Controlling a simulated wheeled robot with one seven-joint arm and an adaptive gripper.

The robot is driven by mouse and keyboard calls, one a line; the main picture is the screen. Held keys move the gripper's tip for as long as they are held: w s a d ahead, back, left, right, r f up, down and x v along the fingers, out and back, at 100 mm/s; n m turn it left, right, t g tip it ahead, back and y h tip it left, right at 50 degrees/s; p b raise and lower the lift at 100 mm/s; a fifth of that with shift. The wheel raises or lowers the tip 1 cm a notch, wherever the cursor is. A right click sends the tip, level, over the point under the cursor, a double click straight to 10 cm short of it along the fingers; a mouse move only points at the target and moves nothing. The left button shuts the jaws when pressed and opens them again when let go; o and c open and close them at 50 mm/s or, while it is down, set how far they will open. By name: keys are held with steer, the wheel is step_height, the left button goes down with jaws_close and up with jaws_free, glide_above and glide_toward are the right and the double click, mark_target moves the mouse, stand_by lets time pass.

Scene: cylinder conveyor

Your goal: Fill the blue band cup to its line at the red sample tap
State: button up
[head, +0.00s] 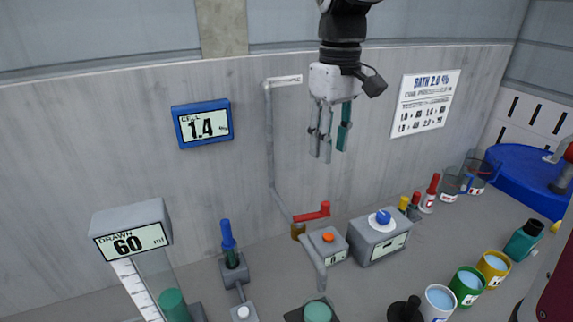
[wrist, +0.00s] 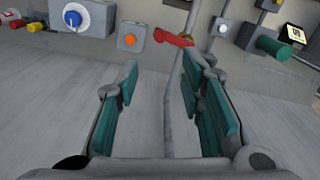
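The red sample tap has a red lever (head: 312,212) on the grey wall pipe, beside a small grey box with an orange button (head: 328,238). The red lever (wrist: 176,40) shows at the top of the wrist view, with the orange button (wrist: 130,40) to its left. My gripper (head: 331,145) hangs high in front of the wall, above the tap. In the wrist view my gripper (wrist: 165,95) is open, with nothing between its teal pads. Two clear cups stand at the far right; a bluish one (head: 485,170) may be the blue band cup, but its band is unclear.
White (head: 438,302), green (head: 467,286) and yellow (head: 494,267) cups with blue liquid stand at front right. A blue drum (head: 520,172) is behind. A box with a blue knob (head: 380,238) stands right of the tap. Displays read DRAWN 60 ml (head: 130,241) and CELL 1.4 (head: 204,126).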

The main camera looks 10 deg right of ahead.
mark_target(326, 203)
step_height(326, 203, down, 13)
steer(key=shift+s+f+p, duration=0.1)
steer(key=shift+f+p, duration=0.1)
steer(key=shift+p, duration=0.5)
jaws_close()
